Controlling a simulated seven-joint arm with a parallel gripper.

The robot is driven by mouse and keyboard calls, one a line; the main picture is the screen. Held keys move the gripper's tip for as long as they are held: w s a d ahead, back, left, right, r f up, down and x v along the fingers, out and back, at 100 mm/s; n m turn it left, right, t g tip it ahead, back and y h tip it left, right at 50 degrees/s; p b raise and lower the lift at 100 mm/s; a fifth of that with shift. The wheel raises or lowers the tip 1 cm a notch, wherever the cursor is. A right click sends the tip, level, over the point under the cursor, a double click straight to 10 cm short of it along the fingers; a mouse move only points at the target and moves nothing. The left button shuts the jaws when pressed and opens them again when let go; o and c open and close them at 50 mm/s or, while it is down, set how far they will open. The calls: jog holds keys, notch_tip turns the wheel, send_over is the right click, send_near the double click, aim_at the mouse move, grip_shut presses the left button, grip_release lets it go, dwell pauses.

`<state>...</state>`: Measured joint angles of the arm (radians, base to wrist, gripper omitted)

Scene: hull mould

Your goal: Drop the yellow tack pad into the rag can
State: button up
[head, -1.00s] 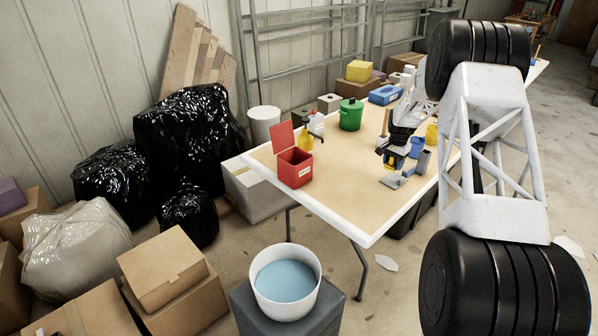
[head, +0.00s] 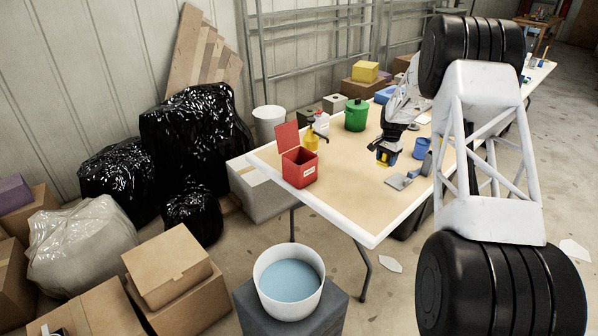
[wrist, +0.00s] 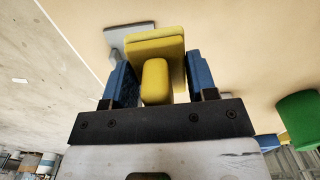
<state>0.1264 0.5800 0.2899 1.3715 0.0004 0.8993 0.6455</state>
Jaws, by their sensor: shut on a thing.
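The yellow tack pad (wrist: 155,82), a flat slab with a raised block, sits between the two blue fingers of my gripper (wrist: 161,72) in the wrist view. The fingers are shut on it. In the head view my gripper (head: 387,156) is over the right part of the table, beside a grey plate-like tool; only a little of the pad shows there. A red square can (head: 299,170), probably the rag can, stands at the table's near left corner. Its lid is raised and its label is too small to read. My gripper is well to its right.
A yellow bottle (head: 311,140) and a white bottle (head: 321,122) stand just behind the red can. A green lidded pot (head: 356,116) is farther back. The grey tool (head: 402,180) lies near the right edge. The table (head: 345,190) is clear between red can and gripper.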

jog(key=w+a+r, duration=0.1)
jog(key=a+r, duration=0.1)
jog(key=a, duration=0.7)
jog(key=w+a+r, duration=0.1)
jog(key=a+r, duration=0.1)
jog(key=a, duration=0.6)
send_near(305, 152)
jog(key=s, duration=0.5)
jog(key=shift+s+a+f, duration=0.15)
jog(key=shift+s+f, duration=0.05)
jog(key=shift+f, duration=0.1)
jog(key=shift+f, duration=0.2)
jog(key=shift+f, duration=2.85)
jog(key=o, duration=0.9)
